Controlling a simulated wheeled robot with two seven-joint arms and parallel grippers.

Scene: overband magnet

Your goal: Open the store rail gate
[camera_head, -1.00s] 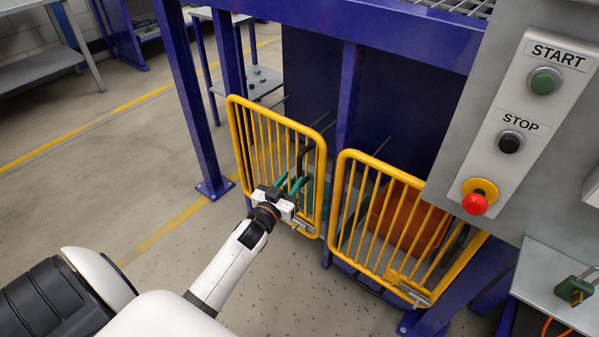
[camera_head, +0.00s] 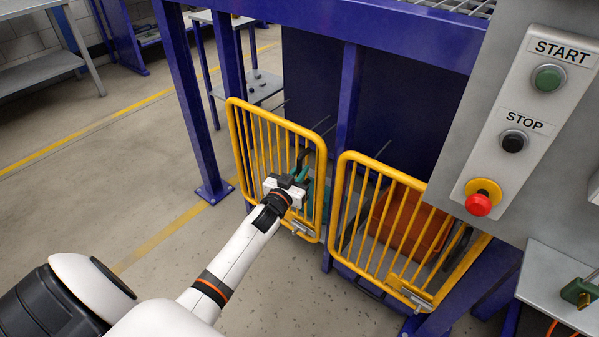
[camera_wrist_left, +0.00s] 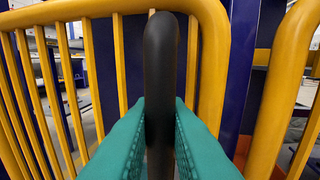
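Two yellow barred gates stand side by side under a blue frame, both looking closed. The left gate (camera_head: 236,128) has a black upright handle (camera_wrist_left: 160,65) near its right edge. The right gate (camera_head: 345,165) stands beside it past a blue post. My left gripper (camera_head: 300,177) reaches the left gate from the front. In the left wrist view its green fingers (camera_wrist_left: 160,130) lie against both sides of the handle and look shut on it. My right gripper is not in view.
A grey control panel (camera_head: 480,140) with START, STOP and a red emergency button (camera_head: 478,204) hangs at the right. An orange bin (camera_head: 400,215) sits behind the right gate. A grey table (camera_head: 550,290) stands lower right. The floor in front of the left gate is clear.

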